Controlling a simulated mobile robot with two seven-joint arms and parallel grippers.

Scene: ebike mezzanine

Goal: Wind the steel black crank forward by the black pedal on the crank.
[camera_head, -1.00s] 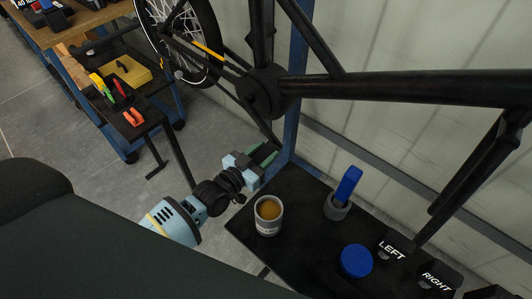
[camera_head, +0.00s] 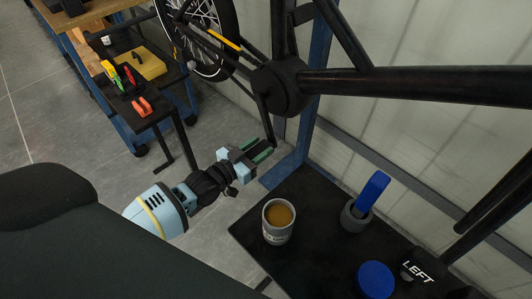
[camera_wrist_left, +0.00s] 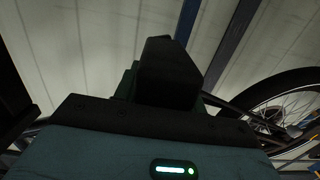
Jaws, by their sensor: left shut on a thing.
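The steel black crank (camera_head: 267,122) hangs down from the round black hub (camera_head: 281,88) of the bike frame. My left gripper (camera_head: 262,151) is at the crank's lower end, with its green-lined fingers shut on the black pedal. In the head view the fingers largely hide the pedal. In the left wrist view a black block, which looks like the pedal (camera_wrist_left: 170,75), stands at the fingers and fills the middle. My right gripper is not in view.
A black tray table (camera_head: 310,245) holds a tin with brown contents (camera_head: 278,222), a grey cup (camera_head: 355,216) with a blue-handled tool, and a blue lid (camera_head: 376,280). A blue post (camera_head: 305,130) stands behind the crank. The wheel (camera_head: 205,40) and tool bench are at upper left.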

